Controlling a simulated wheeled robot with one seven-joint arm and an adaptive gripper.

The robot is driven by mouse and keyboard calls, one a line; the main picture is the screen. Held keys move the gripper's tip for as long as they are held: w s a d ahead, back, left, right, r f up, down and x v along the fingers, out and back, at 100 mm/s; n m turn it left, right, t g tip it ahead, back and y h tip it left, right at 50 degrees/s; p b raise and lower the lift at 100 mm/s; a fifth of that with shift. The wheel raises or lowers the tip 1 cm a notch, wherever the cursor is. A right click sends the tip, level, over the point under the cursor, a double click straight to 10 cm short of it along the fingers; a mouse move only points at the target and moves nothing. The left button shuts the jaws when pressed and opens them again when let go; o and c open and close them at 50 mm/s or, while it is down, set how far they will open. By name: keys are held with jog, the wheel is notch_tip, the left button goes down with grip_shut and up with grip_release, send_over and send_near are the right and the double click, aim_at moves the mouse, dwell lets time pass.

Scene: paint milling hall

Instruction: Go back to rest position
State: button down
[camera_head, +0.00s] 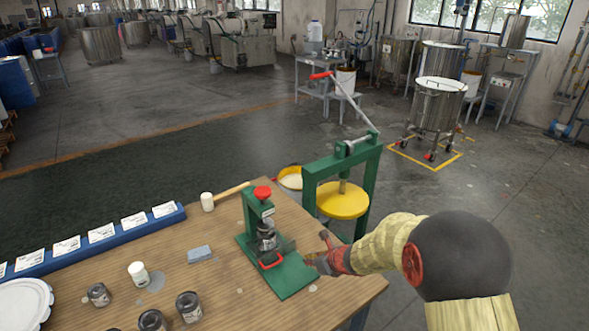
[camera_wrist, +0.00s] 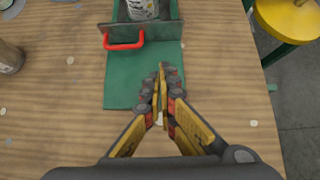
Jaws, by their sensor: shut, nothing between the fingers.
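My gripper (camera_wrist: 162,78) is shut and empty in the wrist view, its fingertips together over the front part of a green base plate. In the head view my gripper (camera_head: 316,253) is at the right side of a small green press (camera_head: 257,215) with a red knob on top. A jar (camera_head: 266,234) stands in the press. A red handle (camera_head: 271,262) is at the front of the press; in the wrist view the red handle (camera_wrist: 124,42) is ahead and left of my fingertips, apart from them. Whether the fingertips touch the plate I cannot tell.
The wooden table (camera_head: 215,285) holds a mallet (camera_head: 225,195), a grey-blue block (camera_head: 199,254), several dark jars and a blue card rail (camera_head: 100,236). A larger green press (camera_head: 345,180) with a yellow disc stands just beyond the table's right edge. Open floor lies to the right.

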jog(key=s+a+r+n+g+y, duration=0.1)
jog(key=s+r+n+g, duration=0.2)
jog(key=s+n, duration=0.65)
jog(key=s+a+r+n+g, duration=0.2)
jog(key=s+r+n, duration=0.2)
jog(key=s+n, duration=0.55)
jog(key=s+d+r+n+t+h, duration=0.3)
jog(key=s+d+r+n+h, duration=0.3)
jog(key=s+d+r+n, duration=0.4)
jog(key=s+d+r, duration=0.5)
jog(key=s+r, duration=0.3)
jog(key=shift+s+r, duration=0.15)
jog(key=shift+s, duration=0.1)
